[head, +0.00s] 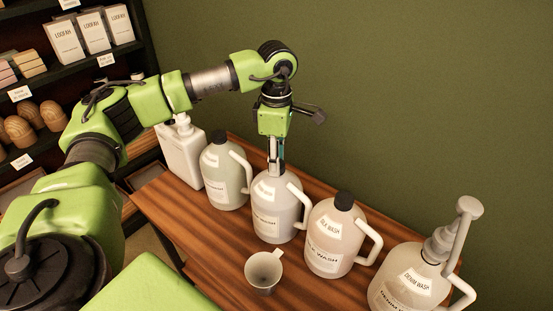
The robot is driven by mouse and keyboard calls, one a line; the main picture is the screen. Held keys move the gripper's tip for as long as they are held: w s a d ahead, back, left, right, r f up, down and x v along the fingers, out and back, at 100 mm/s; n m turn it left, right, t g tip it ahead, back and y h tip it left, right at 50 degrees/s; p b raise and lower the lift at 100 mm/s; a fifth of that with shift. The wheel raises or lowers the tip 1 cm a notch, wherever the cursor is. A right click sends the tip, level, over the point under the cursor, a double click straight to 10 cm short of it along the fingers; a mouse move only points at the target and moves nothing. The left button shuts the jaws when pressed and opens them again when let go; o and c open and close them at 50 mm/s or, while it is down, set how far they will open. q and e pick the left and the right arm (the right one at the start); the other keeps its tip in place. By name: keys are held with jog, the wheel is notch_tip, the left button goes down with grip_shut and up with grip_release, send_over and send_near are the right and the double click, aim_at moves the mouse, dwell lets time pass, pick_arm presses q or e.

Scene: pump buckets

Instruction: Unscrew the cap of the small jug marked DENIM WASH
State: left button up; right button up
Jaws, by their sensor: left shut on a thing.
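My left gripper (276,165) points straight down at the top of a white-handled jug (274,222) standing in the row on the wooden table. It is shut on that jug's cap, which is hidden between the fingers. The wording on that jug's label is too small to read for sure. A larger jug (408,280) at the right front reads DENIM WASH and carries a grey pump (447,235). My right gripper is out of view.
A black-capped jug (333,240) marked SILK WASH stands close right of the gripped jug. Another black-capped jug (224,175) and a white pump bottle (182,155) stand left. A pale cup (264,271) sits in front. Bare wooden table (185,222) lies at the left front.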

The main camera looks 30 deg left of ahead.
pick_arm(q)
jog(key=n, duration=1.4)
jog(key=o, duration=1)
jog(key=shift+o, duration=0.2)
